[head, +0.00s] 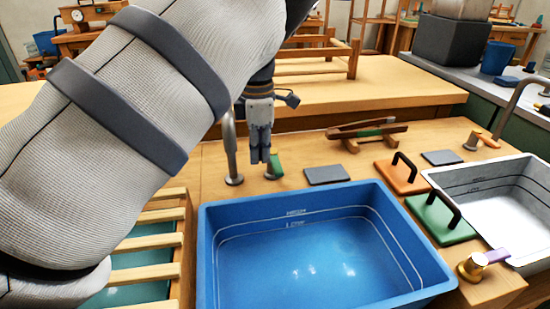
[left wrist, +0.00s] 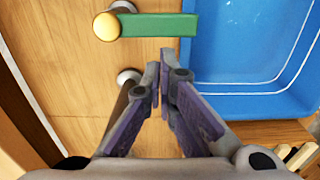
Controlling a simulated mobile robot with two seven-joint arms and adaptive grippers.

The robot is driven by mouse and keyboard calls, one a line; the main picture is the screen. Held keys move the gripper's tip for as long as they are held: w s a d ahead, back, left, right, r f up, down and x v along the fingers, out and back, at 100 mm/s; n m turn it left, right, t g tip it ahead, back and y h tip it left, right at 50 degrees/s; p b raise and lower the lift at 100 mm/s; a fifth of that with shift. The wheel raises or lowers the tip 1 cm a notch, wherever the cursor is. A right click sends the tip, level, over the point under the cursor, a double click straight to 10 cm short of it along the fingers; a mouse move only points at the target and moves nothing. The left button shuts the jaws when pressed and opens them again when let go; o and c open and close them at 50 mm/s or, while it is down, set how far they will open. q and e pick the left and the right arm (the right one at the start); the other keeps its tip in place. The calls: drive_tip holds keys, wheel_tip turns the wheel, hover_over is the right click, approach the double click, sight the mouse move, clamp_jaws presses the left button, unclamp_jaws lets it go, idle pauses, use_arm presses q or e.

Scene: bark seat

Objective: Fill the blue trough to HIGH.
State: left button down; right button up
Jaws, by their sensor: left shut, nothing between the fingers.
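The blue trough (head: 207,240) sits in the bench, with a HIGH line above a lower line on its inner wall. I cannot make out a water level. A green lever (left wrist: 160,24) on a brass knob (left wrist: 107,26) lies beside the trough; in the head view the lever (head: 276,163) is partly hidden by my left gripper (head: 261,160). That gripper is shut and empty, pointing down by the lever; its fingertips (left wrist: 164,62) show apart from the lever in the left wrist view. A metal spout (head: 231,150) stands close by.
Orange (head: 402,178) and green (head: 440,220) boards with dark handles lie between the basins. A wooden stand (head: 368,132) and grey pad (head: 327,175) lie behind the trough. Wooden slats (head: 150,241) are at left.

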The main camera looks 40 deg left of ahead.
idle(0.3)
use_arm(q)
drive_tip(key=shift+f, duration=1.75)
use_arm(e)
drive_tip(key=shift+s+f, duration=0.1)
use_arm(q)
drive_tip(key=shift+w+d+b, duration=0.35)
drive_tip(key=shift+w+d, duration=0.45)
drive_tip(key=shift+w, duration=0.2)
drive_tip(key=shift+w+d+b, duration=0.35)
drive_tip(key=shift+w+d, duration=0.4)
drive_tip(key=shift+w, duration=0.25)
drive_tip(key=shift+r+p, duration=0.75)
drive_tip(key=shift+r, duration=1.5)
drive_tip(key=shift+w+a+f+b, duration=0.2)
drive_tip(key=shift+w+f+b, duration=0.6)
drive_tip(key=shift+w, duration=0.4)
drive_tip(key=shift+w+a+f+b, duration=0.15)
drive_tip(key=shift+w+f+b, duration=0.5)
drive_tip(key=shift+w+b, duration=0.4)
drive_tip(key=shift+w+a+f+b, duration=0.2)
drive_tip(key=shift+w+f+b, duration=0.55)
drive_tip(key=shift+w, duration=0.6)
use_arm(e)
drive_tip(key=s+f+g, duration=0.1)
drive_tip(key=s+f, duration=0.3)
drive_tip(key=f, duration=0.1)
drive_tip(key=shift+g, duration=0.3)
drive_tip(key=shift+s, duration=0.1)
